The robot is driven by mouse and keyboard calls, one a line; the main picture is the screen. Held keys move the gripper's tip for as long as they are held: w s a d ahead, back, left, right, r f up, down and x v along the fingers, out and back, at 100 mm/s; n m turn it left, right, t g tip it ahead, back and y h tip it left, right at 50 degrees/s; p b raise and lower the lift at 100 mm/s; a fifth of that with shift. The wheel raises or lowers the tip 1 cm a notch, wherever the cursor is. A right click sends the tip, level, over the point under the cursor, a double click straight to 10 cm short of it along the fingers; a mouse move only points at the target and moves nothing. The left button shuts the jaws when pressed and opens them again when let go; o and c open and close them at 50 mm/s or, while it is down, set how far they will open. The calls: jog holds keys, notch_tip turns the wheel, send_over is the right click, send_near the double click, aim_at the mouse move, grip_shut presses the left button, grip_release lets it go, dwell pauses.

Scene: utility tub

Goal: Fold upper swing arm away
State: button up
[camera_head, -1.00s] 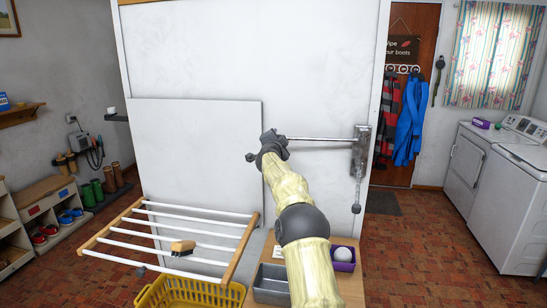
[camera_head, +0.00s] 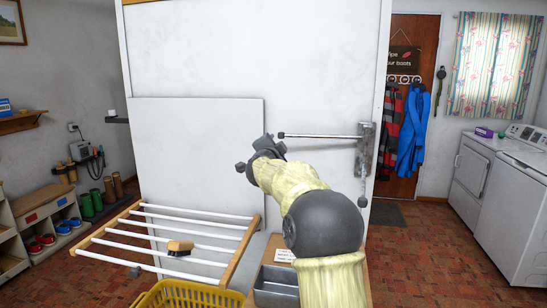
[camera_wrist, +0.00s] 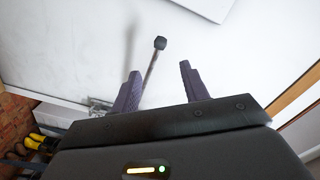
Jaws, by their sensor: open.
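The upper swing arm (camera_head: 325,136) is a thin pale rod with a dark tip. It sticks out level to the left from a grey metal bracket (camera_head: 366,148) on the white panel. In the wrist view the rod (camera_wrist: 152,68) shows in the gap between my fingers, its dark tip beyond them. My gripper (camera_head: 272,143) is open, just left of the rod's tip in the head view; it also shows in the wrist view (camera_wrist: 158,70). I see no clear contact. A short dark-ended piece (camera_head: 362,200) hangs below the bracket.
A drying rack (camera_head: 190,212) with white bars and a brush (camera_head: 180,247) on it juts out at lower left. A yellow basket (camera_head: 190,295) and a grey tub (camera_head: 276,288) stand below. A raised white board (camera_head: 195,155) covers part of the panel.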

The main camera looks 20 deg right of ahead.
jog(key=shift+b+v, duration=0.3)
jog(key=shift+v, duration=1.45)
jog(key=shift+c, duration=0.3)
jog(key=c, duration=0.3)
jog(key=shift+s+a+f+n+y, duration=0.2)
jog(key=shift+a+f+n+y, duration=0.6)
jog(key=shift+a+f+n, duration=0.3)
grip_shut()
jog(key=s+a+f+n+g+y, duration=0.2)
jog(key=s+a+f+n+y, duration=0.25)
jog(key=s+a+f, duration=0.35)
jog(key=s+a+f+n+g+y, duration=0.3)
jog(key=s+a+f+n, duration=0.15)
jog(key=f, duration=0.55)
jog(key=s+f+n+g, duration=0.2)
jog(key=s+f, duration=0.2)
jog(key=s, duration=0.4)
jog(key=s+a+f+n+g, duration=0.1)
jog(key=s+f+n+g, duration=0.1)
jog(key=s+f, duration=0.3)
jog(key=s+f+n+g, duration=0.2)
jog(key=s+f, duration=0.3)
jog(key=s, duration=0.7)
jog(key=shift+s+a+g, duration=0.2)
jog(key=shift+s+g, duration=0.1)
jog(key=shift+g, duration=0.6)
